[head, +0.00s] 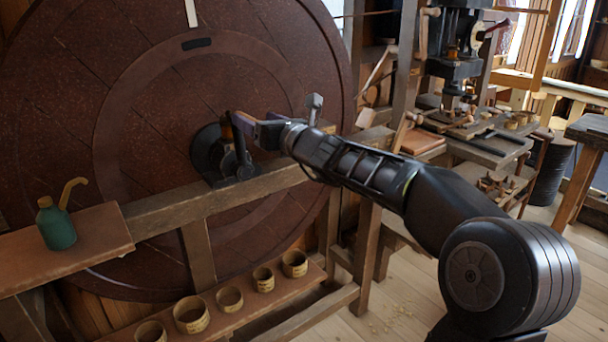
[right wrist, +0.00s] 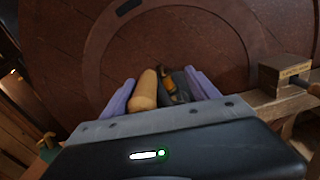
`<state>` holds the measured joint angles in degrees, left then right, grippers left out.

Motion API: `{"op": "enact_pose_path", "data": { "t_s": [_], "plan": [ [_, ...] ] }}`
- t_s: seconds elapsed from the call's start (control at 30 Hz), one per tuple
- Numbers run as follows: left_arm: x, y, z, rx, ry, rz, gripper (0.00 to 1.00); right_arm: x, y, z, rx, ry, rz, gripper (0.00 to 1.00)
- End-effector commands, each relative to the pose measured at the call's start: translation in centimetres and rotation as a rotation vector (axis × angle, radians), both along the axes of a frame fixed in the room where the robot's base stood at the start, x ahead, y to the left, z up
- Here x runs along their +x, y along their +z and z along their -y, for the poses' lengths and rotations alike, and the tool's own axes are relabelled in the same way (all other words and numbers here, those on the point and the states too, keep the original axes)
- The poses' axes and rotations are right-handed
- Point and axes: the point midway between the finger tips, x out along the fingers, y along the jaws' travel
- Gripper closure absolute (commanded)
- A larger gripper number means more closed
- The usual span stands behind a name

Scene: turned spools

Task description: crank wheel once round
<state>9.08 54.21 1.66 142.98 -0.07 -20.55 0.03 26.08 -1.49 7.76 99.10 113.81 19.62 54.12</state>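The large brown wheel (head: 140,110) stands upright behind a wooden beam, with a dark hub bearing (head: 208,152) at its middle. My right gripper (head: 243,124) is in front of the hub, its fingers pointing at the crank. In the right wrist view, a tan wooden crank handle (right wrist: 145,90) stands between the purple fingers of my right gripper (right wrist: 162,92). It is close to the left finger, and a gap shows towards the right finger, so the gripper looks open. Dark crank metal (right wrist: 176,84) lies behind. My left gripper is not in view.
A green bottle (head: 57,226) with a tan spout stands on the left ledge. Several small round pots (head: 191,315) line the low shelf. A wooden block (right wrist: 284,76) sits on the beam. A workbench with a press (head: 455,60) stands at the right.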

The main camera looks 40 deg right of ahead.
Motion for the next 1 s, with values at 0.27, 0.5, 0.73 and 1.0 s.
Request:
{"op": "enact_pose_path", "data": {
  "t_s": [0.27, 0.5, 0.73, 1.0],
  "plan": [
    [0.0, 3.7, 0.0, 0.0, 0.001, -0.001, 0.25, -0.4, -0.2, 3.7, 0.146, -0.03, -0.006, 0.6],
    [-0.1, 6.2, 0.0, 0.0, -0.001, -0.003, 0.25, -0.4, -1.3, 5.2, 0.273, -0.026, -0.008, 0.6],
    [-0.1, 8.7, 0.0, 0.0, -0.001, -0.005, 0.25, -0.3, -2.1, 6.7, 0.403, -0.02, -0.004, 0.6],
    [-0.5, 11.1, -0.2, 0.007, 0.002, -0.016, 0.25, -0.3, -4.0, 8.7, 0.593, -0.014, 0.001, 0.6]
  ]
}}
